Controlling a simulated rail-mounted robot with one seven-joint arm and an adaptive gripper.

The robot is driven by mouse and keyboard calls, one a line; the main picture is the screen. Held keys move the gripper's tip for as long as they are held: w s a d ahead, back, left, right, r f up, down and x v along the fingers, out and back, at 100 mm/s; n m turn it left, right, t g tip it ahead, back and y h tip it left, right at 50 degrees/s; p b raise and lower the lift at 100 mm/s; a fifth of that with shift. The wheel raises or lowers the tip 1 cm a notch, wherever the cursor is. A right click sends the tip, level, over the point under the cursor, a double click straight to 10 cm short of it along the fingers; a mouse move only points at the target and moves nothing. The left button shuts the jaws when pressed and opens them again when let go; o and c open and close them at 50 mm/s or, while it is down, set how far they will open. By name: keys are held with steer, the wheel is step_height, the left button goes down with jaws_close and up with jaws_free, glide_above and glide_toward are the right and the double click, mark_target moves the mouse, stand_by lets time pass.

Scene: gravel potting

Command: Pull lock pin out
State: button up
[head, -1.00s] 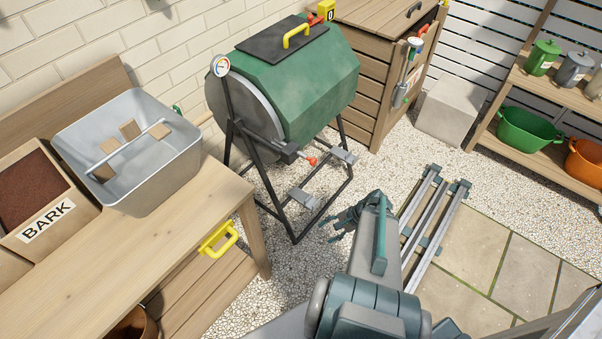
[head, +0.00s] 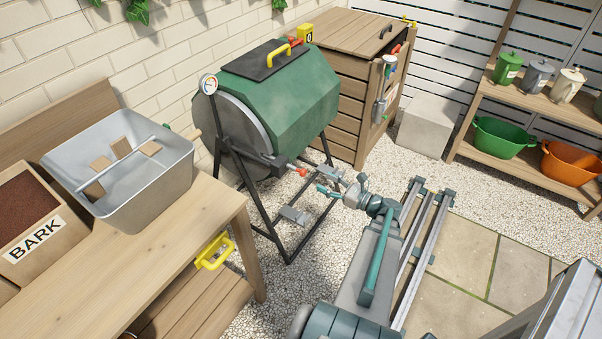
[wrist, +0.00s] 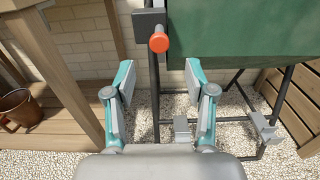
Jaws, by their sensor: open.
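The lock pin (head: 301,172) has a red-orange knob and sits in a dark bracket on the frame of the green drum (head: 285,110). In the wrist view the pin's round knob (wrist: 159,42) faces me at the upper middle, above and beyond the fingertips. My gripper (head: 322,191) is to the right of the pin in the head view, apart from it and slightly lower. In the wrist view my gripper (wrist: 160,82) is open, with its two fingers spread and nothing between them.
The drum's black stand (head: 290,258) has grey pedals (head: 294,214) low at its front. A wooden bench (head: 150,245) with a grey tub (head: 120,205) is at the left. A wooden cabinet (head: 335,95) stands behind the drum. Gravel lies around the stand.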

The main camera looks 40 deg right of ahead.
mark_target(305, 173)
steer(key=p+x, duration=0.1)
steer(key=x, duration=0.9)
steer(key=shift+a, duration=0.1)
jaws_close()
